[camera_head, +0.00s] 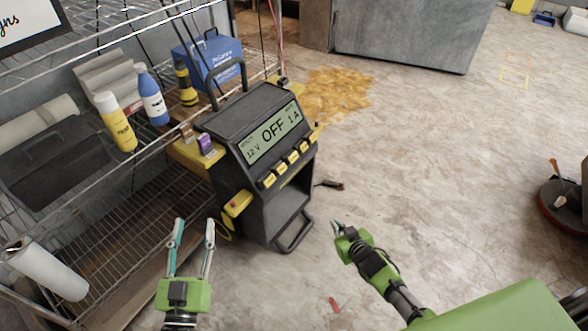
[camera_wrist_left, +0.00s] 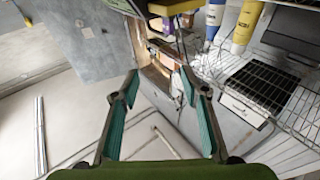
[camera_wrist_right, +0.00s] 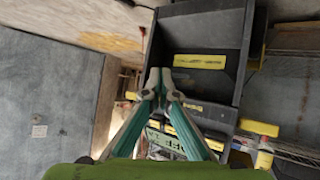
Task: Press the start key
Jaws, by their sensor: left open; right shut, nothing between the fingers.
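A dark charger (camera_head: 262,118) stands on the floor beside the shelf rack. Its tilted display (camera_head: 271,133) reads "12 V OFF 1 A". A row of several yellow keys (camera_head: 281,168) runs below the display; their labels are too small to read, so I cannot tell which is the start key. My right gripper (camera_head: 337,226) is shut and empty, in front and to the right of the charger, apart from the keys. In the right wrist view its fingertips (camera_wrist_right: 158,80) are together before the charger's dark body. My left gripper (camera_head: 194,225) is open and empty, left of the charger.
A wire shelf rack (camera_head: 120,190) at the left holds a yellow bottle (camera_head: 116,122), a blue bottle (camera_head: 152,98) and a blue box (camera_head: 212,62). A yellow side part (camera_head: 238,203) juts from the charger's left. The floor at the right is mostly clear.

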